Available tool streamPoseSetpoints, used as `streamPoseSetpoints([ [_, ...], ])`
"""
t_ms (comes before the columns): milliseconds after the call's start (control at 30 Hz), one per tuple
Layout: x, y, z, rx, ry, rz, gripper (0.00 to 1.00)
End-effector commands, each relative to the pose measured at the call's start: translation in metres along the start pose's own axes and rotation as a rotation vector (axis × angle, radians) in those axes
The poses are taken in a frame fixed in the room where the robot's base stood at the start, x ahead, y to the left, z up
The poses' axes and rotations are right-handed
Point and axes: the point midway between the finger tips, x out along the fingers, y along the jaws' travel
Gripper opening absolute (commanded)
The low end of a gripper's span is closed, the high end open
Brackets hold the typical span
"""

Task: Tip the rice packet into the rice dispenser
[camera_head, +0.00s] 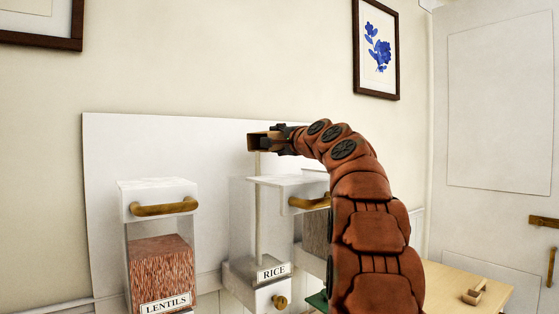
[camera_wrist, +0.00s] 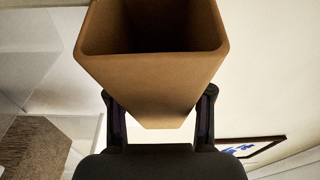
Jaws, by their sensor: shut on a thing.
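The rice packet (camera_head: 262,141) is a brown, open-ended box shape, held tilted on its side high above the rice dispenser. My gripper (camera_head: 283,139) is shut on it. In the wrist view, the packet (camera_wrist: 150,75) shows its wide open end and a dark inside with no grain visible, between the fingers of my gripper (camera_wrist: 159,118). The rice dispenser (camera_head: 241,225) is a clear container with a RICE label and a brass knob. A thin pale vertical column (camera_head: 259,215), which looks like falling rice, runs from under the packet down into the dispenser.
The lentils dispenser (camera_head: 158,270) stands at left with its white lid on. A container with grey-brown contents (camera_head: 315,232) stands right of the rice, partly hidden by my arm. A wooden surface (camera_head: 447,283) at right bears a small block with a handle (camera_head: 474,292).

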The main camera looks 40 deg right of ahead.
Motion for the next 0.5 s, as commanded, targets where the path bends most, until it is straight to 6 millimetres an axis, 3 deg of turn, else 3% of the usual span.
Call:
streamPoseSetpoints([
  [500,-0.0004,-0.0022,0.0006,-0.028,0.001,-0.012,0.03],
])
